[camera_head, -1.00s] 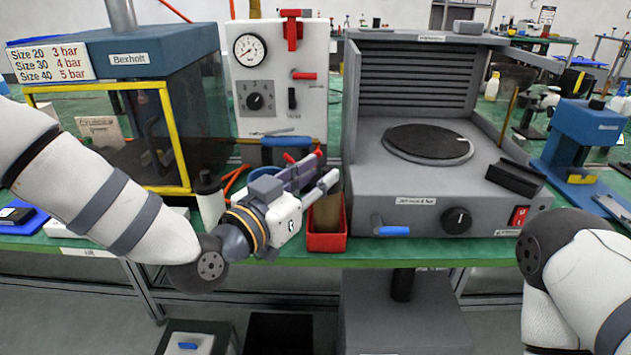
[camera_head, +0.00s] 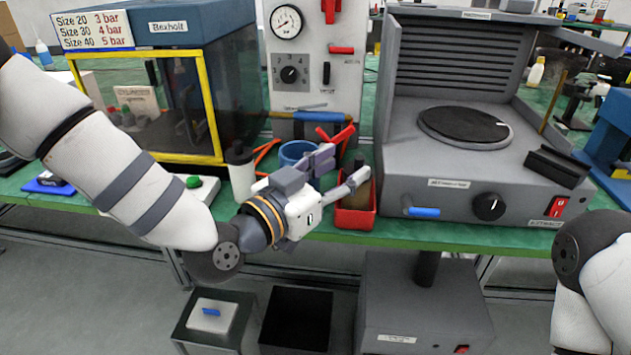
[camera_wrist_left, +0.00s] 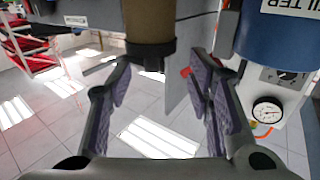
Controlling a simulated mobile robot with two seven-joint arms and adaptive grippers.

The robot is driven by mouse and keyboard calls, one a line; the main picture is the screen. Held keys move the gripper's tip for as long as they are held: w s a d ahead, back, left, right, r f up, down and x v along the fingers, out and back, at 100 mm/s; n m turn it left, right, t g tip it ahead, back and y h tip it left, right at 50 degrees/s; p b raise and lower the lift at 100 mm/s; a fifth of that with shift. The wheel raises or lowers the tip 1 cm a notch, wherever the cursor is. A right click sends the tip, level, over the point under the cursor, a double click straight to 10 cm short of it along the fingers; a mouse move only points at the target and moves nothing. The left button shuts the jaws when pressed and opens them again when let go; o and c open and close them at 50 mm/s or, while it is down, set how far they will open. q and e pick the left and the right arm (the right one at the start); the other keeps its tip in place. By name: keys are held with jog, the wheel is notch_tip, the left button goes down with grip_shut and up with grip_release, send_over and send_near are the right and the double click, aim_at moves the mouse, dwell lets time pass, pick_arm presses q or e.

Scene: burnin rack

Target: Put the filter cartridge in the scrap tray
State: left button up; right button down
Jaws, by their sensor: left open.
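The filter cartridge, a tan-brown cylinder (camera_head: 361,190) with a dark cap, stands upright in a small red tray (camera_head: 356,218) at the bench's front edge. Whether this is the scrap tray I cannot tell. My left gripper (camera_head: 346,166) is open at the cartridge's upper end. In the left wrist view, which looks upside down, the cartridge (camera_wrist_left: 150,20) shows its dark cap between the spread fingers (camera_wrist_left: 160,75), with gaps on both sides. The cartridge's lower end is hidden. My right gripper is out of view; only part of the right arm shows.
A grey machine (camera_head: 455,200) with a round black plate stands right of the red tray. A white bottle (camera_head: 241,172) and a blue ring-shaped part (camera_head: 297,151) are close to the left gripper. A gauge panel (camera_head: 312,80) stands behind. An open black box (camera_head: 296,318) is below the bench.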

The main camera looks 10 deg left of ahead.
pick_arm(q)
jog(key=v, duration=1)
jog(key=s+a+f+n+g+y, duration=0.25)
jog(key=s+f+g, duration=0.35)
jog(key=f, duration=0.6)
jog(key=s+a+f+n+g+y, duration=0.1)
jog(key=s+f+g+y, duration=0.2)
jog(key=s+f, duration=0.7)
jog(key=s+a+f+n+g+y, duration=0.2)
jog(key=s+a+f+g, duration=0.2)
jog(key=s, duration=0.6)
jog(key=s+a+f+n+g+y, duration=0.2)
jog(key=s+a+f, duration=0.4)
jog(key=s, duration=0.4)
jog(key=shift+a+f+g+y+p, duration=0.15)
jog(key=shift+a+g+y+p, duration=0.2)
jog(key=shift+g, duration=0.75)
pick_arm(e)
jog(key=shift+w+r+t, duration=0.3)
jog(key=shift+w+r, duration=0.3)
